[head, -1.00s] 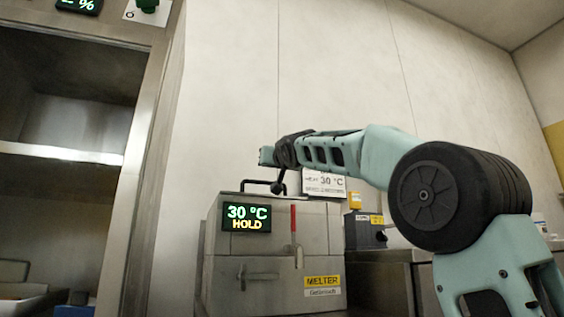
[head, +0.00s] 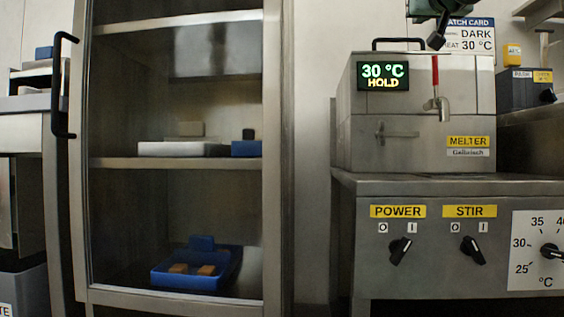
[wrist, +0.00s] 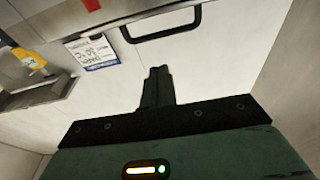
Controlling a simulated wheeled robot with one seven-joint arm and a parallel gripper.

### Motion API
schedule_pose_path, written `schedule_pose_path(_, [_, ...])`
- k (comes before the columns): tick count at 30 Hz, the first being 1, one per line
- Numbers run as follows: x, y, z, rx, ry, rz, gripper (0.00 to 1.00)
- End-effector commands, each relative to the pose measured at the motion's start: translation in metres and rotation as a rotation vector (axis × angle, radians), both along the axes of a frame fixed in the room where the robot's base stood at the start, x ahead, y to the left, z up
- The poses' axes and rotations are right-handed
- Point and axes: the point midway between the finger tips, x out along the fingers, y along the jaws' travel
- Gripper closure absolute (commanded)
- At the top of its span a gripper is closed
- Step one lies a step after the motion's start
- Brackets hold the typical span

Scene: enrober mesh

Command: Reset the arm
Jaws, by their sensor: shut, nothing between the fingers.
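My gripper (head: 437,38) shows only in part at the top edge of the head view, in front of the batch card and just right of the melter's black lid handle. In the wrist view its two dark fingers (wrist: 158,85) are together with nothing between them. The melter (head: 410,110) is a steel box with a display reading 30 °C HOLD, a red lever (head: 435,70) and a spout. Its black lid handle (head: 398,42) also shows in the wrist view (wrist: 165,28), apart from the fingers. Most of my arm is out of the head view.
A batch card (head: 474,40) stands behind the melter. A panel with POWER and STIR knobs (head: 400,250) is below it. A tall cabinet (head: 280,150) with a black handle stands left, holding a blue tray (head: 190,280) on its bottom. A yellow bottle (head: 512,54) stands at right.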

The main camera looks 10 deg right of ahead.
Motion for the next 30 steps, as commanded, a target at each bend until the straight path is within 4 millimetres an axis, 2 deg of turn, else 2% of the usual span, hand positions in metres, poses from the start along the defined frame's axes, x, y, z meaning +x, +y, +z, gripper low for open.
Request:
schedule_pose_path(2, [0.002, 0.002, -0.001, 0.002, 0.009, 0.005, 1.00])
schedule_pose_path(5, [0.016, 0.022, -0.018, 0.011, 0.082, 0.044, 1.00])
schedule_pose_path(8, [0.034, 0.059, -0.054, 0.021, 0.213, 0.114, 1.00])
schedule_pose_path(10, [0.041, 0.093, -0.089, 0.023, 0.331, 0.176, 1.00])
schedule_pose_path(14, [0.035, 0.157, -0.160, 0.009, 0.559, 0.292, 1.00])
schedule_pose_path(15, [0.028, 0.176, -0.181, 0.001, 0.631, 0.326, 1.00])
schedule_pose_path(17, [0.013, 0.202, -0.213, -0.014, 0.736, 0.378, 1.00])
schedule_pose_path(18, [0.000, 0.218, -0.234, -0.027, 0.808, 0.412, 1.00])
schedule_pose_path(20, [-0.024, 0.239, -0.264, -0.049, 0.915, 0.460, 1.00])
schedule_pose_path(22, [-0.057, 0.260, -0.297, -0.080, 1.041, 0.513, 1.00])
schedule_pose_path(26, [-0.130, 0.284, -0.350, -0.147, 1.268, 0.604, 1.00])
schedule_pose_path(30, [-0.206, 0.287, -0.389, -0.219, 1.474, 0.671, 1.00])
